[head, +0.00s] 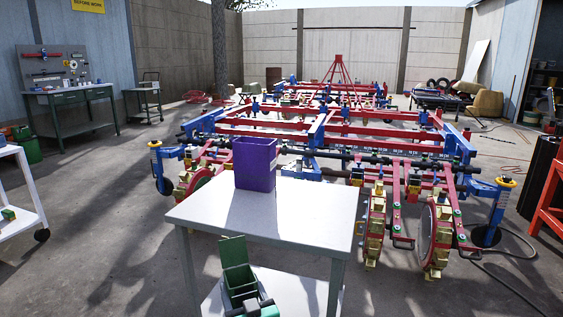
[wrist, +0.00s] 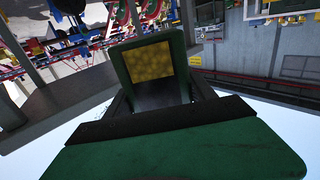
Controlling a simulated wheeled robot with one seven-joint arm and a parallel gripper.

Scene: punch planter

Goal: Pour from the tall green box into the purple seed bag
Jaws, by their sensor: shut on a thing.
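The purple seed bag (head: 255,163) stands upright on the white table (head: 300,215), with its open top up and the inside hidden. The tall green box (head: 240,281) is low at the front of the head view, before the near table edge, with a green panel standing up at its back. My gripper (head: 250,305) is shut on the green box near the bottom of that view. In the wrist view, the green box (wrist: 133,69) lies between my dark fingers, and yellow grain-like contents show inside its square rim. I cannot make out the purple bag there.
A large red and blue planter (head: 330,140) stands close behind the table. A white cart (head: 20,190) is at the left edge and a green workbench (head: 75,100) at the back left. The tabletop around the bag is clear.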

